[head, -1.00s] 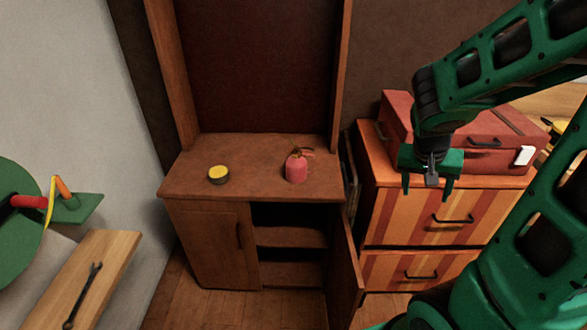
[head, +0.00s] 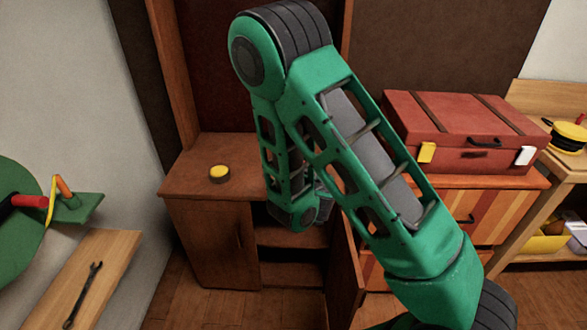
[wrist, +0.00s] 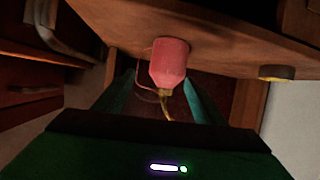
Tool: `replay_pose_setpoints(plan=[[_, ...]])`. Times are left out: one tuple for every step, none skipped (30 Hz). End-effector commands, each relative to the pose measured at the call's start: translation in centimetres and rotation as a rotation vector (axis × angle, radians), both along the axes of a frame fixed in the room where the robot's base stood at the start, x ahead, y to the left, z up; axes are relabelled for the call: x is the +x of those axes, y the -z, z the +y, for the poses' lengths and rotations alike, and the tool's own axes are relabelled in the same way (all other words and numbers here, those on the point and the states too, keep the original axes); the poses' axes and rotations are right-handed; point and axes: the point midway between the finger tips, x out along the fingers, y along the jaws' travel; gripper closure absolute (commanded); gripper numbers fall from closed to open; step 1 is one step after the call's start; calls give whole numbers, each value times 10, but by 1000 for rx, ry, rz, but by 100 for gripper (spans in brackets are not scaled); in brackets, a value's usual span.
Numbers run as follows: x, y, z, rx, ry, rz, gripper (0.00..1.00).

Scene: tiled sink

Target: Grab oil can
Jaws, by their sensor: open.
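The oil can is a small pinkish-red can (wrist: 169,60) with a thin yellowish spout. It stands on the wooden cabinet top (wrist: 120,25), which appears upside down in the wrist view. My gripper (wrist: 160,78) is open, its two green fingers pointing at the can, one to each side of it in the picture. I cannot tell whether either finger touches it. In the head view my arm hides the can and most of the gripper.
A round yellow-topped tin (head: 219,173) sits on the cabinet top (head: 190,185) to the left; it also shows in the wrist view (wrist: 277,72). The cabinet's right door (head: 345,270) hangs open below. A red suitcase (head: 455,120) rests on the striped drawers (head: 505,215) at right.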

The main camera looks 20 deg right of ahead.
Motion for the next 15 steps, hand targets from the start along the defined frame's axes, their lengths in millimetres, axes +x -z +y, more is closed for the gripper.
replay_pose_setpoints(plan=[[1, 3, 7, 2, -20, -3, 36], [2, 5, 10, 5, -26, -5, 36], [4, 7, 12, 7, -32, -8, 36], [7, 8, 12, 8, -34, -9, 36], [11, 9, 12, 8, -36, -10, 36], [16, 11, 11, 10, -36, -10, 36], [21, 13, 10, 10, -35, -11, 36], [25, 14, 9, 10, -34, -11, 36], [31, 16, 8, 10, -35, -12, 36], [34, 18, 7, 9, -35, -11, 36], [38, 20, 7, 10, -34, -10, 36], [42, 22, 6, 8, -35, -11, 36], [45, 23, 6, 10, -35, -10, 36], [47, 24, 5, 9, -35, -9, 36], [50, 25, 4, 9, -35, -10, 36]])
